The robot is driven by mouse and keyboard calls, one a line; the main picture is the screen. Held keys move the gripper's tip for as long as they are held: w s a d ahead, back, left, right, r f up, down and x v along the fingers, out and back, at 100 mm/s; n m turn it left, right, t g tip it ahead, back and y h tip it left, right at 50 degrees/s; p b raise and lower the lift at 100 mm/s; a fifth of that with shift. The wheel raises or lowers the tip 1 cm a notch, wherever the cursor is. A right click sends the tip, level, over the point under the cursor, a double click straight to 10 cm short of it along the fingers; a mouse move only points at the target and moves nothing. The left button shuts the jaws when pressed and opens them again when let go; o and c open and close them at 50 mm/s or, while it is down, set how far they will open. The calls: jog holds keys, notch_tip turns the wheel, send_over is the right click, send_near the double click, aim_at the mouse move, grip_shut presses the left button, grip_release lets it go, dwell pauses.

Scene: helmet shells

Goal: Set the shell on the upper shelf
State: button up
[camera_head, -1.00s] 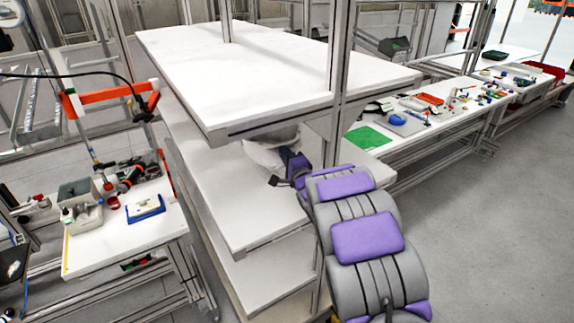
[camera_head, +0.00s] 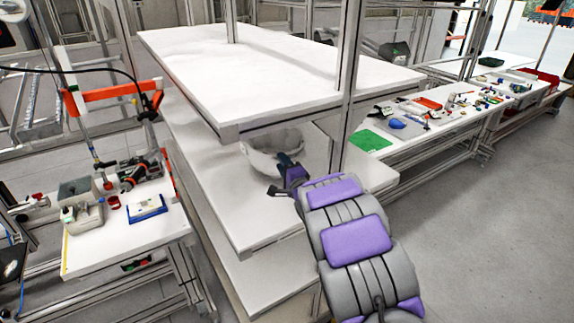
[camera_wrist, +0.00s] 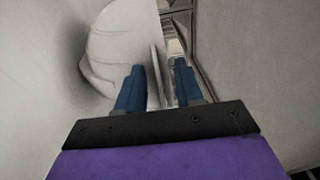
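The white helmet shell (camera_head: 258,160) is on the shelf level below the upper shelf, partly hidden under that shelf's front edge in the head view. The upper shelf (camera_head: 262,75) is a wide white board with a bare top. My gripper (camera_head: 282,170) is at the shell's near right side, under the upper shelf. In the wrist view, the shell (camera_wrist: 118,40) is at the left and ahead. The blue fingers of my gripper (camera_wrist: 158,80) stand apart, with a thin pale edge, seemingly the shell's rim, between them. Contact with either finger is not clear.
A metal post (camera_head: 345,90) stands close to my arm at the right of the shelf. The lower shelf (camera_head: 235,215) has bare room in front of the shell. Workbenches with tools stand at left (camera_head: 110,235) and right (camera_head: 400,140).

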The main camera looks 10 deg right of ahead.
jog(key=s+d+n+g+h+p, duration=0.15)
jog(key=s+g, duration=0.25)
jog(key=s, duration=0.6)
jog(key=s+d+f+n+g+h, duration=0.1)
jog(key=s+d+n+g+h, duration=0.15)
jog(key=s, duration=0.65)
jog(key=s+d+n+g+h+p, duration=0.1)
jog(key=s+d+n+g+h, duration=0.3)
jog(key=s, duration=0.6)
jog(key=s+a+r+n+g+y, duration=0.1)
jog(key=s+a+n+g, duration=0.1)
jog(key=s, duration=0.8)
jog(key=s+a+r+n+g+y, duration=0.1)
jog(key=s+a+n+g+y, duration=0.1)
jog(key=s, duration=0.8)
jog(key=s+a+r+n+g+y, duration=0.1)
jog(key=s+a+n+g, duration=0.2)
jog(key=s+a+g, duration=0.3)
jog(key=s+a, duration=0.1)
jog(key=s, duration=0.3)
jog(key=shift+s+n, duration=0.3)
jog(key=shift+n, duration=0.1)
